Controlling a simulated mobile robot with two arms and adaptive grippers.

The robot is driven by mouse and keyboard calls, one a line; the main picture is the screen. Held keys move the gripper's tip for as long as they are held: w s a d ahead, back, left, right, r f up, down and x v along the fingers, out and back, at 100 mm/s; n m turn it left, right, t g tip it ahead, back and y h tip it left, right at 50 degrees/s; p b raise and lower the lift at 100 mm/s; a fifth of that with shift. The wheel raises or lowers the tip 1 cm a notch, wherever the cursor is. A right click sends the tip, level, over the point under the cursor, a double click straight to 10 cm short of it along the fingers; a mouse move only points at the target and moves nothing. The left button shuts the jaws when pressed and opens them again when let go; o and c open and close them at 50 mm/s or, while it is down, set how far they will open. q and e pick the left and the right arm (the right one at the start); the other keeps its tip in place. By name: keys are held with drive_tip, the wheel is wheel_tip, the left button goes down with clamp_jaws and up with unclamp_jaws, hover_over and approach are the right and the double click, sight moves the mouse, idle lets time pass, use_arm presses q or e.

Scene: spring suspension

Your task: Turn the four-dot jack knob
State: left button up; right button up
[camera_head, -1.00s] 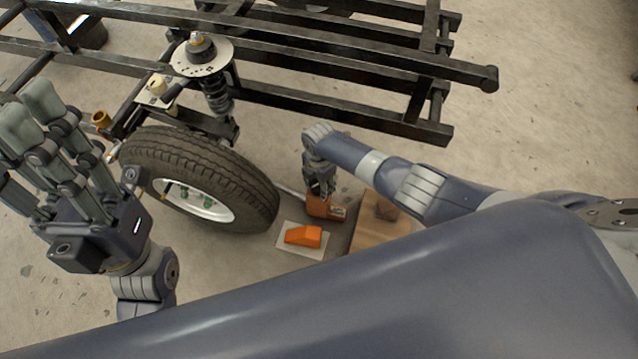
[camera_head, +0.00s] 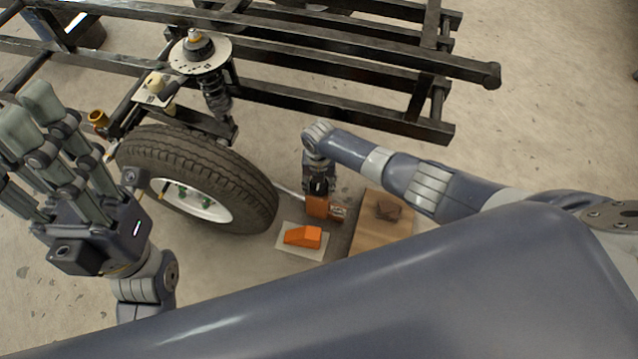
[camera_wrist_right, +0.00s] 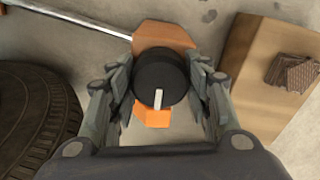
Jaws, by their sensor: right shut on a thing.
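The orange jack (camera_head: 322,207) stands on the floor right of the tire; its orange body also shows in the right wrist view (camera_wrist_right: 168,35). In that view a round black knob (camera_wrist_right: 152,68) with a white pointer line sits on it, between the fingers of my right gripper (camera_wrist_right: 160,85). The pointer line points toward the bottom of the picture. The right gripper also shows from above in the head view (camera_head: 318,186), shut on the knob. I cannot make out any dots. My left gripper (camera_head: 45,135) is open and empty, fingers up, at the left.
An orange wedge (camera_head: 303,236) lies on a pale plate (camera_head: 285,246) in front of the jack. A wooden board (camera_head: 372,235) with a brown block (camera_head: 389,207) lies to the right. The tire (camera_head: 215,165), spring strut (camera_head: 216,97) and black frame (camera_head: 350,115) stand behind.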

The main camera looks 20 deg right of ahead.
drive_tip(key=shift+n, duration=0.3)
drive_tip(key=o, duration=1.1)
drive_tip(key=shift+c, duration=0.2)
drive_tip(key=shift+r, duration=0.1)
drive_tip(key=shift+r, duration=0.3)
wheel_tip(320, 180, up, 11)
